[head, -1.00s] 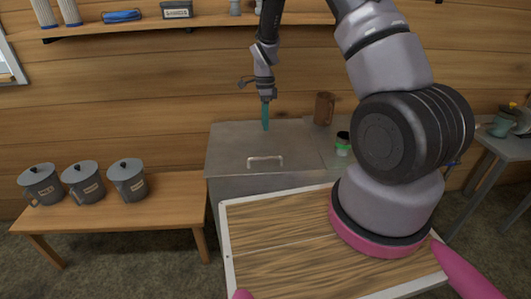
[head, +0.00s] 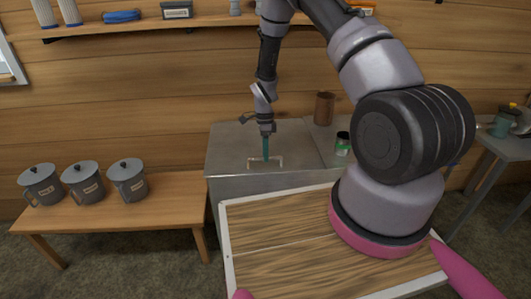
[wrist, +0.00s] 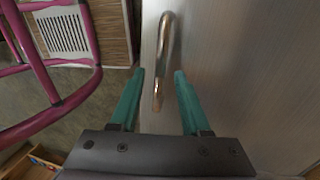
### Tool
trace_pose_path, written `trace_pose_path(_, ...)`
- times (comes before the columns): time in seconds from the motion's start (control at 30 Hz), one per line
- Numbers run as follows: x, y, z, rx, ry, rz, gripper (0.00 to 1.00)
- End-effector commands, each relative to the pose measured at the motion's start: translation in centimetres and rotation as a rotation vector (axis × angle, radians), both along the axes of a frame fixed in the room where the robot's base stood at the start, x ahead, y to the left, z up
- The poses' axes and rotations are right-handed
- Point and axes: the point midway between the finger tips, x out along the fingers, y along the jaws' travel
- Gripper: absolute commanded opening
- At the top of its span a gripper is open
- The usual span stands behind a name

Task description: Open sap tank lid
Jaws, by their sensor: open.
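The sap tank lid (head: 225,148) is a flat grey metal panel, lying closed on top of the tank (head: 215,190). Its handle (head: 281,162) is a silver bar near the lid's front edge, partly hidden by my gripper in the head view. My gripper (head: 266,157) points down right at the handle. In the wrist view, the teal fingers of my gripper (wrist: 157,78) are spread apart, and the curved handle (wrist: 166,40) shows between them. I cannot tell whether a finger touches it.
A brown cup (head: 324,108) and a jar with a green label (head: 342,145) stand on the right part of the tank top, beside the lid. Several lidded grey pots (head: 83,182) stand on a bench (head: 165,205) at left.

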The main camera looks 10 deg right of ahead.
Motion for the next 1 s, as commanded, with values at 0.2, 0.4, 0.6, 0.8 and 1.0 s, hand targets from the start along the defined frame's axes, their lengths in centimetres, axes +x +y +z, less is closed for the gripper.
trace_pose_path(0.2,0.01,0.00,0.00,0.000,0.000,0.000,0.43)
trace_pose_path(0.4,0.01,0.00,0.01,0.000,0.000,0.000,0.00)
trace_pose_path(0.6,0.02,-0.01,0.02,0.000,-0.001,0.000,0.00)
trace_pose_path(0.8,0.03,-0.01,0.02,0.000,-0.001,0.000,0.00)
trace_pose_path(1.0,0.05,-0.02,0.03,0.000,-0.001,0.000,0.00)
